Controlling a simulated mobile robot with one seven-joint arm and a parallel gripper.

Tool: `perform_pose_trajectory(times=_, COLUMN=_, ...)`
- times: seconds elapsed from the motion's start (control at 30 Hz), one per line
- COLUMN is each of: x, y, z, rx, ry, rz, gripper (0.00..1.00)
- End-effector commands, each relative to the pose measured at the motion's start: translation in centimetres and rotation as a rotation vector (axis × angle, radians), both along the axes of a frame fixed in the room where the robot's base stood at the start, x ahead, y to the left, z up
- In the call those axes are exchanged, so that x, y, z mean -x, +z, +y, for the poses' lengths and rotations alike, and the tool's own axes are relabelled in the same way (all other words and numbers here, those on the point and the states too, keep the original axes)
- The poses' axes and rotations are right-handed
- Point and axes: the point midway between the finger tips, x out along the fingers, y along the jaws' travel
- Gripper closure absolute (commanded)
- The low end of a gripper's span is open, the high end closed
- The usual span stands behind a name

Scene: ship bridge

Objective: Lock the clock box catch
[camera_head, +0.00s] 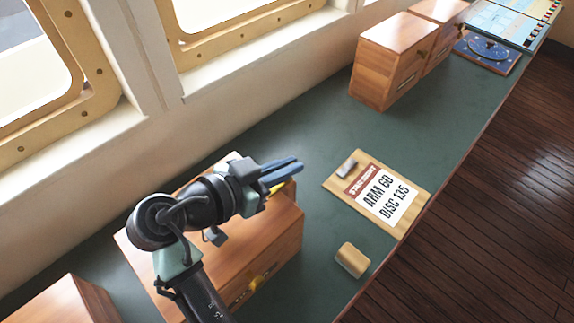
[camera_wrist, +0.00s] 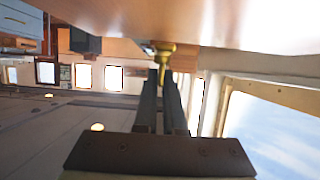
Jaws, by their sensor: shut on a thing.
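The wooden clock box (camera_head: 285,235) stands on the green counter under my arm, at lower centre in the head view. Its wood fills the top of the wrist view (camera_wrist: 215,22). A small brass catch (camera_wrist: 163,50) sticks out from the wood in the wrist view. My gripper (camera_wrist: 163,76) is shut on the catch, with the fingertips around its end. In the head view my gripper (camera_head: 296,165) lies at the box's far upper edge. A bit of yellow shows under the fingers there; the catch's exact angle is hidden.
A brass knob (camera_head: 257,283) is on the box front. A clipboard with a card (camera_head: 412,215) and a wooden block (camera_head: 351,260) lie to the right. More wooden boxes (camera_head: 385,75) stand farther along the counter (camera_head: 300,135). The window wall (camera_head: 150,125) is at left.

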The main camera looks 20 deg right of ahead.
Motion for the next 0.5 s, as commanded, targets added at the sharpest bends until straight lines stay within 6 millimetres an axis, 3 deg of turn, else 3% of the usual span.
perform_pose_trajectory(times=0.27, x=0.11, y=-0.27, z=0.00, rx=-0.004, ry=-0.004, rz=0.006, gripper=1.00)
perform_pose_trajectory(times=0.43, x=0.11, y=-0.23, z=-0.02, rx=-0.003, ry=-0.004, rz=0.005, gripper=0.68)
perform_pose_trajectory(times=0.5, x=0.10, y=-0.19, z=-0.03, rx=-0.003, ry=-0.003, rz=0.005, gripper=0.63)
